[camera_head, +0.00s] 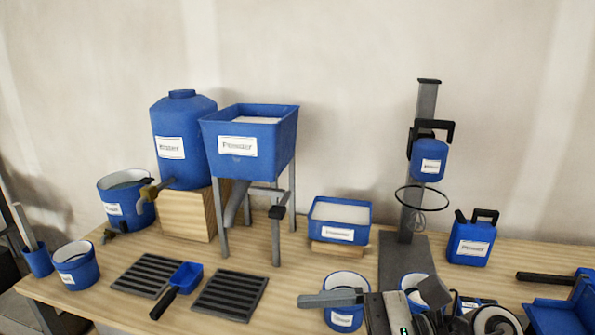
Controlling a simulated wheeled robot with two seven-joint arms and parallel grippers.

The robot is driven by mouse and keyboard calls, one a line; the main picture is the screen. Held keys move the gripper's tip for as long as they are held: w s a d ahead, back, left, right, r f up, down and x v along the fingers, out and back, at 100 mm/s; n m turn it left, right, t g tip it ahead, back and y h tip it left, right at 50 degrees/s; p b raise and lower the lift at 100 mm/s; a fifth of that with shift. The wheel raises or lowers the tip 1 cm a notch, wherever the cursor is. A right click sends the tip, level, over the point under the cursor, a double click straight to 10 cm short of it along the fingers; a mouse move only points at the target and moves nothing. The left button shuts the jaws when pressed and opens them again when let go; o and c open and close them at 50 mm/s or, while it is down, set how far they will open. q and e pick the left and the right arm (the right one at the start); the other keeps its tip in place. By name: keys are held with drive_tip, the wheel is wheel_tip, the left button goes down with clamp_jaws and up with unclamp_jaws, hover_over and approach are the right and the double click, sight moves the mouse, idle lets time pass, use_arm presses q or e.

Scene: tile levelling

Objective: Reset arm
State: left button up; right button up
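My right gripper (385,297) is low in the head view, right of centre, above the front part of the table. Its two grey fingers look spread apart, and I see nothing held between them. It partly covers a blue cup (343,319) and another blue container (415,284) behind it. Whether it touches either one cannot be told. My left gripper is not in view.
On the wooden table (225,268) stand a blue hopper (236,146) on legs, a blue tank (184,118), a mixing stand (427,100), a tub (339,234) and a jug (469,245).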

drive_tip(key=w+d+r+m+t+y, duration=0.1)
drive_tip(key=w+m+t, duration=0.1)
drive_tip(key=m+t, duration=0.65)
drive_tip(key=w+d+r+m+t+y, duration=0.15)
drive_tip(key=m+t, duration=0.25)
drive_tip(key=m, duration=0.9)
drive_tip(key=w+d+f+m+t+h+p, duration=0.1)
drive_tip(key=d+f+m+t+h, duration=0.15)
drive_tip(key=f+m+h, duration=0.55)
drive_tip(key=w+d+f+m+t+h+p, duration=0.15)
drive_tip(key=d+m+h, duration=0.25)
drive_tip(key=m, duration=0.8)
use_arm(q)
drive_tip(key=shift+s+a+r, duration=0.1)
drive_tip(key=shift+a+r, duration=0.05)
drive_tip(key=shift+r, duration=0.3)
use_arm(e)
drive_tip(key=s+d+f+m+g+h, duration=0.1)
drive_tip(key=s+f+m+g+h, duration=0.1)
drive_tip(key=s+f+m, duration=0.3)
drive_tip(key=s+d+f+m+g+h, duration=0.1)
drive_tip(key=s+f+m+g, duration=0.3)
drive_tip(key=f+m, duration=0.4)
wheel_tip(320, 180, down, 2)
drive_tip(key=shift+s+f+h, duration=0.2)
drive_tip(key=shift+s+h, duration=0.35)
drive_tip(key=shift+s, duration=0.25)
